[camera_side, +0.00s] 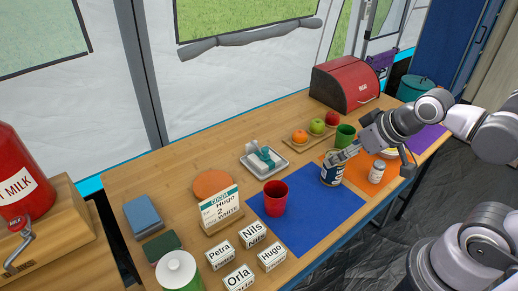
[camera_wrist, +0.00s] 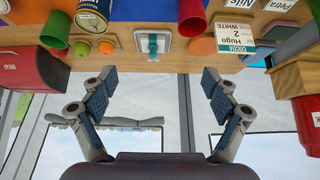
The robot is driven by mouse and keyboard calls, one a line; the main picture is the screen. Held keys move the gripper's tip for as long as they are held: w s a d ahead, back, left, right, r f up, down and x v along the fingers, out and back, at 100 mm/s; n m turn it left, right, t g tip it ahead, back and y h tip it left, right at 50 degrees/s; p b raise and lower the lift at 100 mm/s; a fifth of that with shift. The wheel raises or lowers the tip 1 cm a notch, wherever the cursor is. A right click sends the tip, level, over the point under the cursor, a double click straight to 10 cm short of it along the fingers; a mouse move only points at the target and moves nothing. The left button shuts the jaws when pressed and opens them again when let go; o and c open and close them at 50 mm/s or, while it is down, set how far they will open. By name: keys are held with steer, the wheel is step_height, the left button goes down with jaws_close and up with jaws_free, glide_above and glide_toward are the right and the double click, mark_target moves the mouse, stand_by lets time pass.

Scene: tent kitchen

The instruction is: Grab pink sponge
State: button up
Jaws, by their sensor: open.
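A blue block (camera_side: 143,214) and a dark green block (camera_side: 163,247), both sponge-like, lie at the left end of the table in the side view. My gripper (camera_side: 343,156) is over the right half of the table, close to a labelled can (camera_side: 331,174); I cannot tell whether they touch. In the wrist view my gripper (camera_wrist: 155,92) has its fingers wide apart with nothing between them.
A red cup (camera_side: 275,197) stands on a blue mat (camera_side: 320,215). A white tray (camera_side: 250,167) with a teal item, a cocoa sign (camera_side: 221,210) and several name blocks are left of my gripper. A green cup (camera_side: 346,133) and red bread box (camera_side: 345,84) stand behind.

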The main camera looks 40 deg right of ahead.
steer(key=shift+r, duration=0.1)
steer(key=w+a+r+n+g+y, duration=0.1)
steer(key=w+a+r+n, duration=0.1)
steer(key=w+a, duration=0.15)
steer(key=w+a+r+n+g, duration=0.1)
steer(key=w+a+r+n, duration=0.15)
steer(key=w, duration=0.25)
steer(key=n+g, duration=0.5)
steer(key=n, duration=0.9)
glide_above(162, 245)
steer(key=d, duration=0.2)
step_height(162, 245, down, 20)
steer(key=shift+m, duration=0.25)
steer(key=f, duration=0.3)
steer(key=a+f, duration=0.1)
steer(key=f, duration=0.3)
steer(key=a+f, duration=0.1)
steer(key=f, duration=0.2)
steer(key=shift+f, duration=0.15)
steer(key=c, duration=0.8)
